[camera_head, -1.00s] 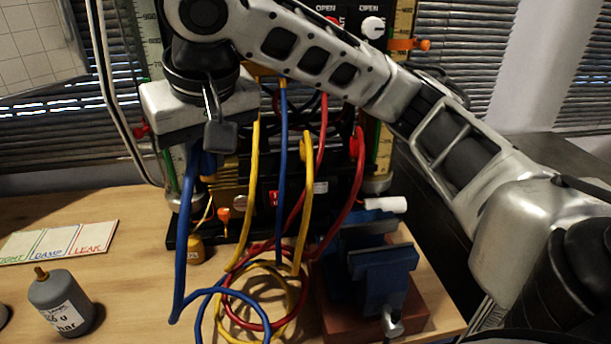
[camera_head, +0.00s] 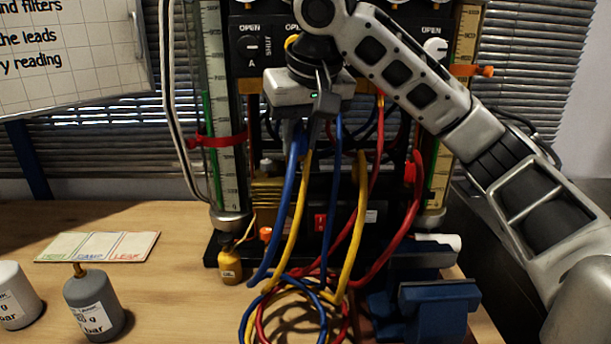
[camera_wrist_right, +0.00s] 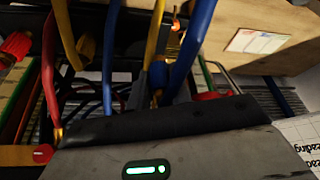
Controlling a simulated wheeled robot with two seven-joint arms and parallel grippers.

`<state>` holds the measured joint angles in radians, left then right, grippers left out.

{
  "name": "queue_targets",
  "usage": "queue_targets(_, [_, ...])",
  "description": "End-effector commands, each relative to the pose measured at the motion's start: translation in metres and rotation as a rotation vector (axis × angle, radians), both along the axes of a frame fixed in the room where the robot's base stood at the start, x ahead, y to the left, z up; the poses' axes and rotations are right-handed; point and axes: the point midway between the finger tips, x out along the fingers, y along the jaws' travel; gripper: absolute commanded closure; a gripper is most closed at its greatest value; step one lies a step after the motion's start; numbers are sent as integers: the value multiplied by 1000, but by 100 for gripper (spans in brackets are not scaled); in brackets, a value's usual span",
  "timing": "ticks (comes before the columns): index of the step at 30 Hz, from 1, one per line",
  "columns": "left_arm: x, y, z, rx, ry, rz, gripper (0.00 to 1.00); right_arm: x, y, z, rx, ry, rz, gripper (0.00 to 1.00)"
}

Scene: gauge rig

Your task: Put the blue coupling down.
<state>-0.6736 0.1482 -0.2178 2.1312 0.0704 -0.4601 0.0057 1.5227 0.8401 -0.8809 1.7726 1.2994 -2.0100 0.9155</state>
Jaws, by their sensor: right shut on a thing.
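My right gripper (camera_head: 305,128) hangs in front of the rig, fingers down, left of the middle. It is shut on the blue coupling (camera_head: 299,142), at the top end of a blue hose (camera_head: 287,200). The fingers hide much of the coupling. In the right wrist view the blue coupling (camera_wrist_right: 157,98) shows only partly, behind a grey finger, with its hose running up and away. The held coupling is well above the bench (camera_head: 165,290). My left gripper is not in view.
A yellow hose (camera_head: 298,215) passes close beside the held one. Coiled hoses lie on the bench below. A blue vice (camera_head: 435,305) stands at the right. Grey (camera_head: 94,305) and white (camera_head: 15,295) weights and a three-part card (camera_head: 97,246) are at the left, with bare bench between.

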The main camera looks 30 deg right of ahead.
Motion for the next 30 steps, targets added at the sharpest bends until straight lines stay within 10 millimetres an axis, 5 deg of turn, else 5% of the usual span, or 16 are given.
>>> queue_targets(15, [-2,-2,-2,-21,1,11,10,14,-17,-53,-2,-2,1,100])
queue_targets(27, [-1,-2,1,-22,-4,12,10,14,-16,-58,0,-1,0,100])
queue_targets(28, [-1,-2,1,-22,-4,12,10,14,-16,-58,0,-1,0,76])
queue_targets(30, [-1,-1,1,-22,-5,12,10,14,-16,-58,0,-2,0,57])
